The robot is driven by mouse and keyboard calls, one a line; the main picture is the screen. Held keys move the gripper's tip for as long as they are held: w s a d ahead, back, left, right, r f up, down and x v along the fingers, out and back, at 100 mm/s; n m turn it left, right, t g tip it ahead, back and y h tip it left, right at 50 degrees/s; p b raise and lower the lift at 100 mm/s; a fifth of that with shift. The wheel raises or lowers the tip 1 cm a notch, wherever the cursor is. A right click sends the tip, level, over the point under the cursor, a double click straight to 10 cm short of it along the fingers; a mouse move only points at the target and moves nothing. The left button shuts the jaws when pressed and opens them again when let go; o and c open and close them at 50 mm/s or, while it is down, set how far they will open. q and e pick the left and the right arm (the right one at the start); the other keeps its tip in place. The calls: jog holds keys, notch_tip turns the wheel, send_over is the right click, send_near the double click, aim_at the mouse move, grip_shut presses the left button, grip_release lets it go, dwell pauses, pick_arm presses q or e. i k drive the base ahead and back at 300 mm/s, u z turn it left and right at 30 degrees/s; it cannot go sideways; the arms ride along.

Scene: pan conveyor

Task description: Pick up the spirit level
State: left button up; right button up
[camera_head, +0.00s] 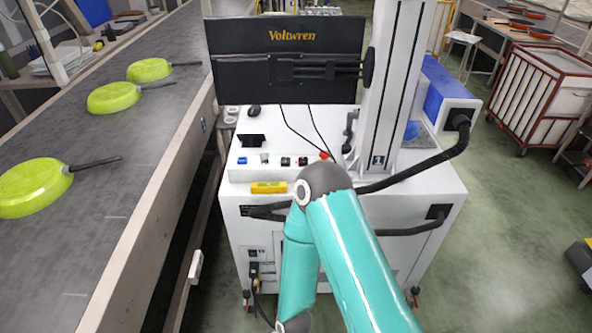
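The spirit level (268,187) is a small yellow bar. It lies at the front left edge of the white cart's top (233,170), beside the grey joint of my teal arm. The level's right end is close to that joint in the picture, and I cannot tell if any of it is hidden. My arm comes in from the bottom right, bends at this joint and runs back down. Neither gripper is in view.
A black monitor (287,50) and a white column (391,90) stand on the cart. A black handle bar (405,231) crosses its front. On the left, a conveyor (120,215) carries green pans (30,187). A red-framed trolley (540,100) stands at right; floor between is clear.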

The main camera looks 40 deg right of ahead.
aim_at(265, 187)
jog(key=z, duration=0.25)
jog(key=i, duration=0.85)
jog(key=z, duration=0.4)
jog(key=k, duration=0.9)
jog(key=z, duration=0.2)
jog(key=i, duration=0.85)
jog(key=u, duration=0.05)
